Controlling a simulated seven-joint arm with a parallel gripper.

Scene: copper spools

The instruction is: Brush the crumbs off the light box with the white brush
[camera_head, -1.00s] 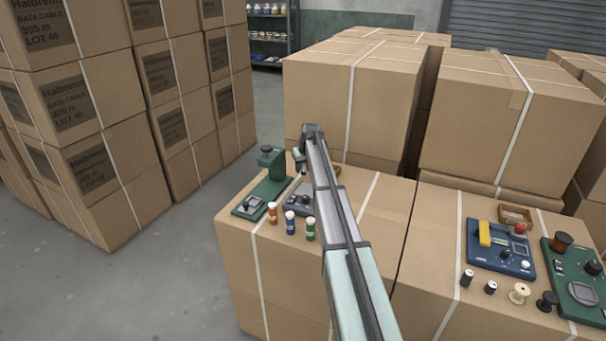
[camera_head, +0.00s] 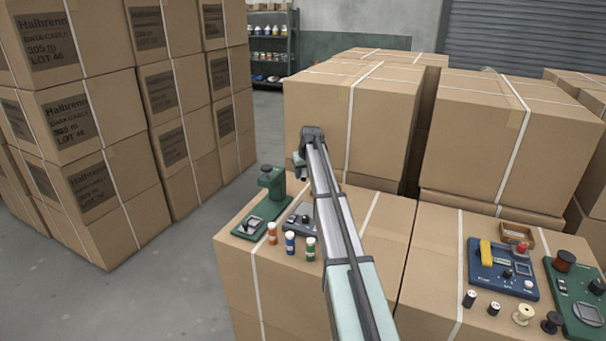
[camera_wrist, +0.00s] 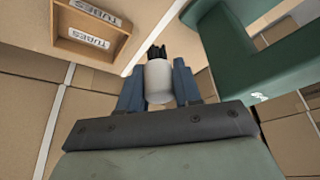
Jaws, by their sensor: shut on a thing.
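My gripper (camera_wrist: 158,88) is shut on the white brush (camera_wrist: 158,82), a short white cylinder with dark bristles pointing away from the gripper, between the blue fingers. In the head view my gripper (camera_head: 300,165) hangs above the far part of the near carton, and the brush cannot be made out there. A grey device (camera_head: 297,220) lies below the gripper, partly hidden by my arm. A green stand (camera_head: 268,205) with a small panel on its base is left of it. I cannot tell which of these is the light box, and no crumbs can be made out.
Orange (camera_head: 272,233), blue (camera_head: 290,243) and green (camera_head: 311,249) bottles stand at the carton's front. A wooden tray marked TUBES (camera_wrist: 62,32) shows in the wrist view. A blue device (camera_head: 500,268) and several spools are at right. Tall cartons (camera_head: 350,110) rise behind.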

